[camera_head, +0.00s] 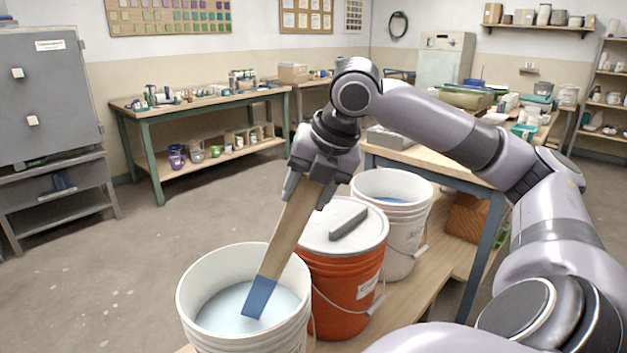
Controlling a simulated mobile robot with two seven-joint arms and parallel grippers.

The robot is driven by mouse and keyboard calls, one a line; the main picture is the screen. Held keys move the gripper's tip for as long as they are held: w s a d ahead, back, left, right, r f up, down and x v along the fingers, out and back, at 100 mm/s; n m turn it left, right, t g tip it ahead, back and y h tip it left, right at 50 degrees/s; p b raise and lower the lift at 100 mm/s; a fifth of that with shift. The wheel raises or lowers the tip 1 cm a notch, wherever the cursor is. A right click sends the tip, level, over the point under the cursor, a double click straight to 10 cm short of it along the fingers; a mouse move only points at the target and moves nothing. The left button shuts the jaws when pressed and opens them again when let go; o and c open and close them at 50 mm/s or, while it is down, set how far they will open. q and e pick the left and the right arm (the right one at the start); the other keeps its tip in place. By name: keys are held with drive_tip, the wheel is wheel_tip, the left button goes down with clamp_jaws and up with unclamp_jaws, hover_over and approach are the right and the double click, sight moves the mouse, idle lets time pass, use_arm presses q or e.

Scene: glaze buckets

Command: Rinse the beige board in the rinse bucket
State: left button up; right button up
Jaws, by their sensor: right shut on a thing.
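My right gripper (312,185) is shut on the upper end of the beige board (285,235). The board hangs down tilted, its lower end to the left, and that end is blue. The blue end is inside the front white bucket (190,295), at or near the surface of the pale blue liquid (222,310). Whether the tip dips under the surface is hard to tell. Which bucket is the rinse bucket is not readable here. My left gripper is not in view.
An orange bucket (340,295) with a white lid and a grey block (347,222) on it stands right beside the front bucket. Another white bucket (405,235) with blue content stands behind. All are on a wooden bench (420,300). Open floor lies to the left.

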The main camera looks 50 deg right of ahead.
sight(284, 240)
drive_tip(key=x, duration=0.6)
drive_tip(key=shift+s+a, duration=0.1)
drive_tip(key=shift+a, duration=0.25)
drive_tip(key=shift+x, duration=2)
drive_tip(key=shift+w+a+f+p, duration=0.1)
drive_tip(key=shift+a+f+p, duration=0.1)
drive_tip(key=shift+f, duration=0.25)
drive_tip(key=shift+w+a+f+p, duration=0.1)
drive_tip(key=shift+w+f+p, duration=0.05)
drive_tip(key=shift+f, duration=0.3)
